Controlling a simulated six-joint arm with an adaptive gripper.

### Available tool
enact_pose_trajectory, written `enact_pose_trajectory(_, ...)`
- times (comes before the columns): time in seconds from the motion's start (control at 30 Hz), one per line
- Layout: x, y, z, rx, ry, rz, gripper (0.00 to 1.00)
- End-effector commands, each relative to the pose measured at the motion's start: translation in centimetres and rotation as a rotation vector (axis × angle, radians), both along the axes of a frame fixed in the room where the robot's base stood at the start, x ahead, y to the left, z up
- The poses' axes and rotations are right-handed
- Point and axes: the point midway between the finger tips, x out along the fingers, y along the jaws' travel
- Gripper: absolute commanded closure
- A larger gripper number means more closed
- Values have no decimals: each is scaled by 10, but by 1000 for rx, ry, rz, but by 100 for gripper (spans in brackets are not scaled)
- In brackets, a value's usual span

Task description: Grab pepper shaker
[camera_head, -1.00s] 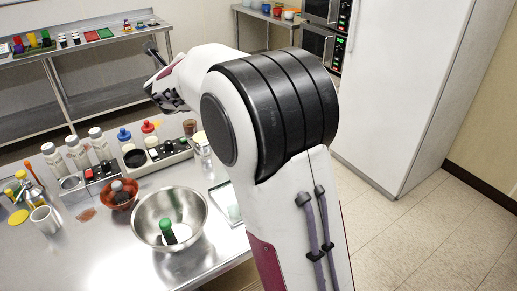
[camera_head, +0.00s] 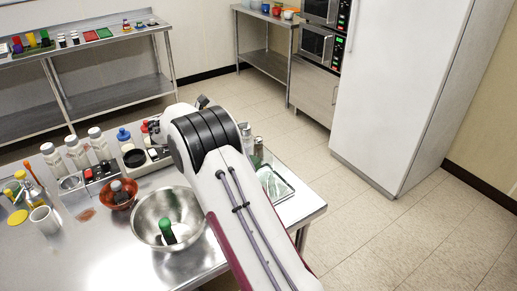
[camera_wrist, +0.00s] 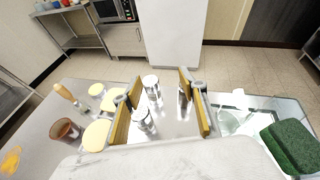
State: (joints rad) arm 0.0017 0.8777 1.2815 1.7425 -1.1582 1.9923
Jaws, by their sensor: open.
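My gripper (camera_wrist: 161,98) is open in the wrist view, its two yellow-padded fingers spread over the steel table. Two small shakers with metal tops stand in the gap: a farther one (camera_wrist: 151,86) and a nearer one (camera_wrist: 142,122) close to the left finger. Another small shaker (camera_wrist: 183,93) shows beside the right finger, partly hidden by it. I cannot tell which one is the pepper shaker. In the head view, shakers with metal tops (camera_head: 258,149) stand just right of my arm, which hides the gripper there.
A glass tray (camera_wrist: 262,112) with a green sponge (camera_wrist: 292,146) lies to the right. A brown cup (camera_wrist: 66,130) and pale yellow round pieces (camera_wrist: 97,133) are at left. A steel bowl (camera_head: 151,207) holds a green-topped item (camera_head: 167,229). The table's far edge lies just beyond the shakers.

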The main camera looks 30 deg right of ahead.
Motion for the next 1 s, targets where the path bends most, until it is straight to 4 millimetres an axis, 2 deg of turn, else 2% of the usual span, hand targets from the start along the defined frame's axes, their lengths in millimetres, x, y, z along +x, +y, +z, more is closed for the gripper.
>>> enact_pose_trajectory(0.03, -6, -2, -14, 10, -11, -47, 58)
enact_pose_trajectory(0.1, -14, -4, -29, 23, -31, -112, 58)
enact_pose_trajectory(0.3, -32, -5, -54, 41, -65, -231, 58)
enact_pose_trajectory(0.77, -35, -7, -59, 44, -71, -254, 58)
enact_pose_trajectory(1.0, -35, -21, -65, 43, -70, -255, 58)
